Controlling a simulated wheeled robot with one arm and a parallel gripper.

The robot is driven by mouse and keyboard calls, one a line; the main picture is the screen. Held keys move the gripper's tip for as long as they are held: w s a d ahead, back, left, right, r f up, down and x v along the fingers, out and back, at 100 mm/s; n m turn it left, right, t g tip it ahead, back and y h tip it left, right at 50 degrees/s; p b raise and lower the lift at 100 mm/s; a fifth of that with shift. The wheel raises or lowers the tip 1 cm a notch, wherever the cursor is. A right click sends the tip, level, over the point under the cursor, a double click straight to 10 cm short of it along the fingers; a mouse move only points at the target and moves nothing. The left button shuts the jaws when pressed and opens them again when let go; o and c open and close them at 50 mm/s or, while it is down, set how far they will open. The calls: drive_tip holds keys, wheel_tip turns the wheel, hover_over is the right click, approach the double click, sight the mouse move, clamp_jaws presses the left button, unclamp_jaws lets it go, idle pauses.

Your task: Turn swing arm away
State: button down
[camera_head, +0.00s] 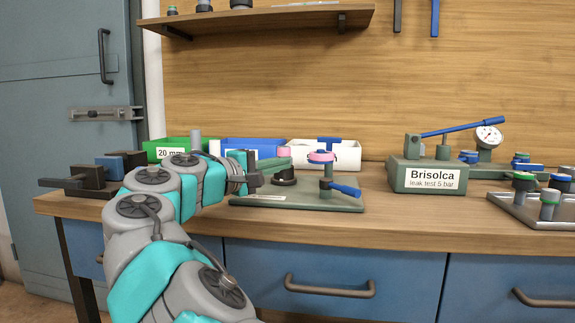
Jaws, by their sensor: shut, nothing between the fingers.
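A grey-green base plate (325,204) lies on the bench in the middle of the view. A black round pivot (284,178) stands on it, and a muted green bar (272,163) beside it looks like the swing arm. My arm partly covers the bar's left end. Right of it stands a fitting with a pink ring (320,156) and a blue lever (345,190). My gripper (256,179) is shut and empty at the plate's left side, close to the bar. I cannot tell whether it touches the bar.
A green bin (170,144), a blue bin (240,143) and a white bin (348,153) stand behind the plate. A dark vise (92,179) sits at the left. The leak test stand (434,176) and a tray of fittings (515,211) are at the right. The bench front is clear.

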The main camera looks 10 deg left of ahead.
sight(321, 163)
drive_tip(key=x, duration=0.8)
drive_tip(key=shift+w+d, duration=0.15)
drive_tip(key=shift+d, duration=0.05)
idle(0.8)
drive_tip(key=shift+s+d+f+n+t+y+b, duration=0.1)
drive_tip(key=shift+s+d+n+t+y+b, duration=0.25)
drive_tip(key=shift+y+b, duration=0.25)
drive_tip(key=shift+s+d+n+y+b, duration=0.1)
drive_tip(key=shift+d+n+y+b, duration=0.1)
drive_tip(key=shift+n+y+b, duration=0.15)
drive_tip(key=shift+s+d+n+t+y, duration=0.25)
drive_tip(key=shift+n+t+y, duration=0.2)
drive_tip(key=shift+y, duration=0.25)
drive_tip(key=shift+s+d+n+t+y, duration=0.1)
drive_tip(key=shift+d+n+t+y, duration=0.3)
drive_tip(key=shift+y, duration=0.25)
drive_tip(key=shift+s+d+n+y, duration=0.1)
drive_tip(key=shift+d+n+y, duration=0.3)
drive_tip(key=shift+n+y, duration=0.45)
drive_tip(key=shift+d, duration=0.45)
drive_tip(key=shift+s, duration=0.1)
